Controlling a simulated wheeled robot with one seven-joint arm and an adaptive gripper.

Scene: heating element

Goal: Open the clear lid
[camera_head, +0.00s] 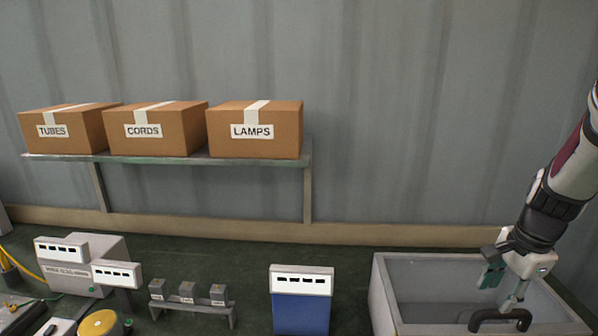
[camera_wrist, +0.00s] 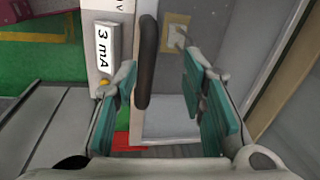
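The grey box (camera_head: 381,300) stands at the lower right of the head view. Its top looks covered by the clear lid (camera_head: 430,285), with a black handle (camera_head: 500,318) at the near side. My gripper (camera_head: 503,285) is over the right part of the box, just above and behind the handle in the picture. In the wrist view, the teal fingers of my gripper (camera_wrist: 160,115) are apart, and the black handle (camera_wrist: 146,60) stands between them, nearer the left finger. I cannot tell whether a finger touches it. The lid looks shut.
A blue unit with a white top (camera_head: 302,300) stands left of the box. A rack with several grey blocks (camera_head: 188,295) is further left. A shelf (camera_head: 180,159) with cardboard boxes is on the wall.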

